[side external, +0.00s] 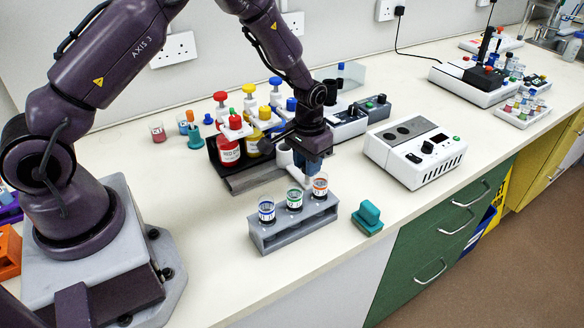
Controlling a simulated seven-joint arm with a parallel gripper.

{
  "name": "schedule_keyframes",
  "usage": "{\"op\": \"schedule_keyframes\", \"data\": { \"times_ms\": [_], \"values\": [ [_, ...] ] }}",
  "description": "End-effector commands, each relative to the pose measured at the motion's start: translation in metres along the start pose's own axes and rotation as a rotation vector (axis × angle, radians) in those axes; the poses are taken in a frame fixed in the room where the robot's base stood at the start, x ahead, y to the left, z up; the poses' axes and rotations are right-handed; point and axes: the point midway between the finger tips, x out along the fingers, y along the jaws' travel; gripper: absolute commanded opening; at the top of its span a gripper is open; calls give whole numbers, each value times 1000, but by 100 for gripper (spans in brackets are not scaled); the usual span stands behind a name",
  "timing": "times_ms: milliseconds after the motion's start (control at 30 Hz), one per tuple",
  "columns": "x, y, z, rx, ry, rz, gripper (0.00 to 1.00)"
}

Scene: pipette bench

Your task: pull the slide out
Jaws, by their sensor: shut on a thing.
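My gripper (316,171) points down at the middle of the bench, with its blue lower end just above and behind the orange-marked cup (320,187). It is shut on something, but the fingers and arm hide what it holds. I cannot pick out a slide with certainty. A grey rack (292,233) in front of the gripper holds the orange-marked cup, a green-marked cup (295,199) and a blue-marked cup (266,210), all upright. I cannot tell whether the gripper touches the orange-marked cup.
A dark stand with red bottle (229,151) and yellow bottle (254,141) is left of the gripper. A white device (414,151) stands to the right. A teal block (368,216) lies right of the rack. The bench front left of the rack is clear.

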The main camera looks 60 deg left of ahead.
Motion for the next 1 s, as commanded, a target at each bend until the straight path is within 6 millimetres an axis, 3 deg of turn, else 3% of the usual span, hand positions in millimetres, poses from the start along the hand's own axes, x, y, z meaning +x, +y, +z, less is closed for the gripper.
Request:
{"op": "schedule_keyframes", "data": {
  "times_ms": [200,500,1000],
  "values": [
    [1,6,-43,0,5,-1,0],
    [1,13,-87,-1,4,-2,0],
    [0,16,-101,-1,10,-1,0]
  ]
}}
